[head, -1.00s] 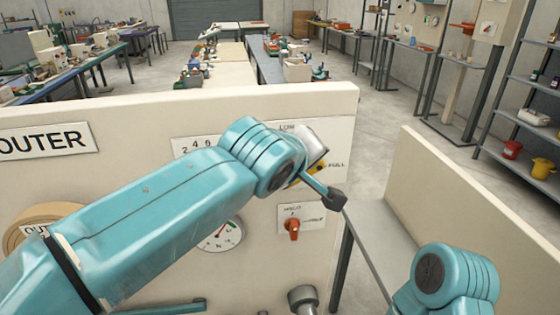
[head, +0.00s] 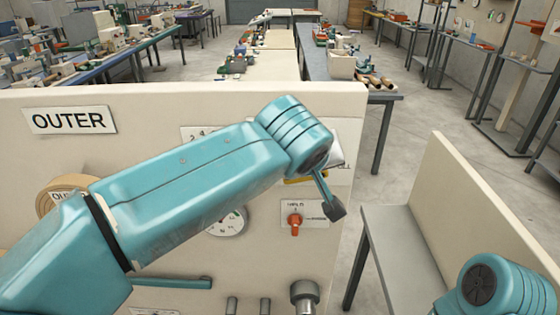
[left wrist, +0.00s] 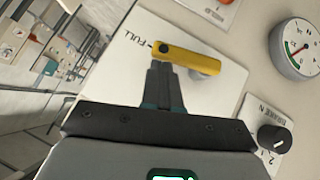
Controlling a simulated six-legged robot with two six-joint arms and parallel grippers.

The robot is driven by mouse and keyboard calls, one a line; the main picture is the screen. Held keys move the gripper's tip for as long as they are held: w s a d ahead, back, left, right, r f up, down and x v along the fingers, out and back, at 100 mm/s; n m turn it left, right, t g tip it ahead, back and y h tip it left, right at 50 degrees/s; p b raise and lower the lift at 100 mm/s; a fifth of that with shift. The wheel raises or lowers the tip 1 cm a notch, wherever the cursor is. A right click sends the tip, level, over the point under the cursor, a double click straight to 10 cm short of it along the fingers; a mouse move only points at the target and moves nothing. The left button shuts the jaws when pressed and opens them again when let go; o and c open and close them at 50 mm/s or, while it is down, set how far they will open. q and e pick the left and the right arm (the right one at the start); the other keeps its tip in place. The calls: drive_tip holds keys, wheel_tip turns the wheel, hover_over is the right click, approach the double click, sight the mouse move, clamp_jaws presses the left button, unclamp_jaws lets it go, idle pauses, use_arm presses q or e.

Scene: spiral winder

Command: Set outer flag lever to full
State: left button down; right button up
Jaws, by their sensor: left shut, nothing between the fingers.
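The yellow flag lever (left wrist: 185,55) sits on a white plate in the left wrist view. Its end with a dark dot points at the FULL mark. In the head view only a yellow strip of the lever (head: 303,181) shows below my left wrist. My left gripper (left wrist: 162,70) is shut and empty, its fingertips right beside the lever near the dotted end. I cannot tell whether they touch it. My right gripper is out of view.
An OUTER sign (head: 70,120) marks the cream panel (head: 200,98). An orange-red selector knob (head: 295,222) sits below the lever, and a round gauge (left wrist: 300,50) and a black knob (left wrist: 275,138) are nearby. A grey bench with a cream side wall (head: 490,215) stands to the right.

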use_arm(q)
drive_tip(key=shift+d+f+m+y+b, duration=0.15)
drive_tip(key=shift+d+f+y+b, duration=0.15)
drive_tip(key=shift+f, duration=0.15)
drive_tip(key=shift+d+f+m+y+b, duration=0.2)
drive_tip(key=shift+f+y+b, duration=0.1)
drive_tip(key=shift+f, duration=0.15)
idle(0.5)
